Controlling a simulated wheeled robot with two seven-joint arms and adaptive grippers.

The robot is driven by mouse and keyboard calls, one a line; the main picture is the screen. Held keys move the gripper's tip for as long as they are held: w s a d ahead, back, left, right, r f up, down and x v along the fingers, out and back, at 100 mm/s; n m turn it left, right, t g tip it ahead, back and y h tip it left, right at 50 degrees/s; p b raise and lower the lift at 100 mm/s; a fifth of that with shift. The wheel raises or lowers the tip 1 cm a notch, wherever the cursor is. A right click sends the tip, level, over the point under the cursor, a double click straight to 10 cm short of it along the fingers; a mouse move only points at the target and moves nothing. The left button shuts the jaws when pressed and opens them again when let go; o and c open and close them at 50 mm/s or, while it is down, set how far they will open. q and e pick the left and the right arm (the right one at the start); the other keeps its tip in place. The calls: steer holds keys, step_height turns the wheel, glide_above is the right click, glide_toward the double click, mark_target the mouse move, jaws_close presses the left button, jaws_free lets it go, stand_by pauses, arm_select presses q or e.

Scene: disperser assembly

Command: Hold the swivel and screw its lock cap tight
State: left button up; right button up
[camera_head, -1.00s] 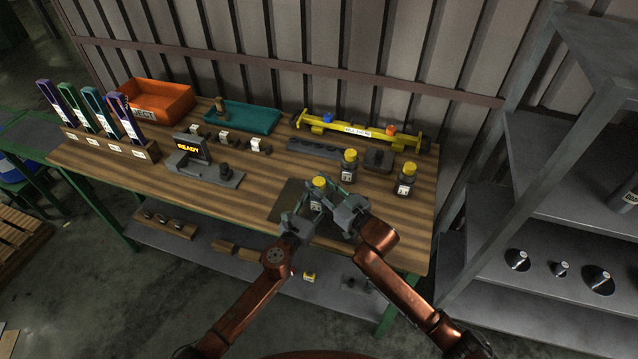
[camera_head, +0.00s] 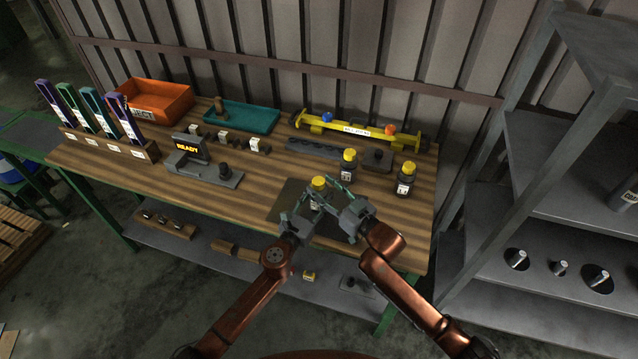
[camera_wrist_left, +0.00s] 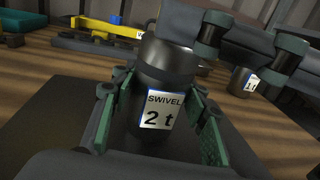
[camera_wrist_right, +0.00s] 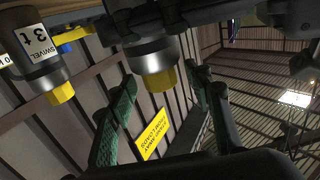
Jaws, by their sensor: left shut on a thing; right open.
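The dark swivel (camera_head: 314,205) marked 2 t stands upright over the dark mat at the bench front. My left gripper (camera_head: 303,213) is shut around its body; the left wrist view shows the label of the swivel (camera_wrist_left: 160,108) between the green fingers. The yellow lock cap (camera_head: 319,182) is on top of the swivel. My right gripper (camera_head: 335,190) is open beside the cap. In the right wrist view, which looks inverted, the cap (camera_wrist_right: 160,80) lies beyond the spread fingers, apparently apart from them. The cap's thread is hidden.
Two more yellow-capped swivels (camera_head: 349,168) (camera_head: 405,180) stand to the right and behind. A yellow beam (camera_head: 355,131), teal tray (camera_head: 240,117) and orange bin (camera_head: 158,98) lie at the back. A READY display unit (camera_head: 190,150) stands left. The bench (camera_head: 245,205) is clear just left of the mat.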

steer(key=v, duration=0.9)
steer(key=shift+s+d, duration=0.25)
arm_select(q)
steer(key=o, duration=1.7)
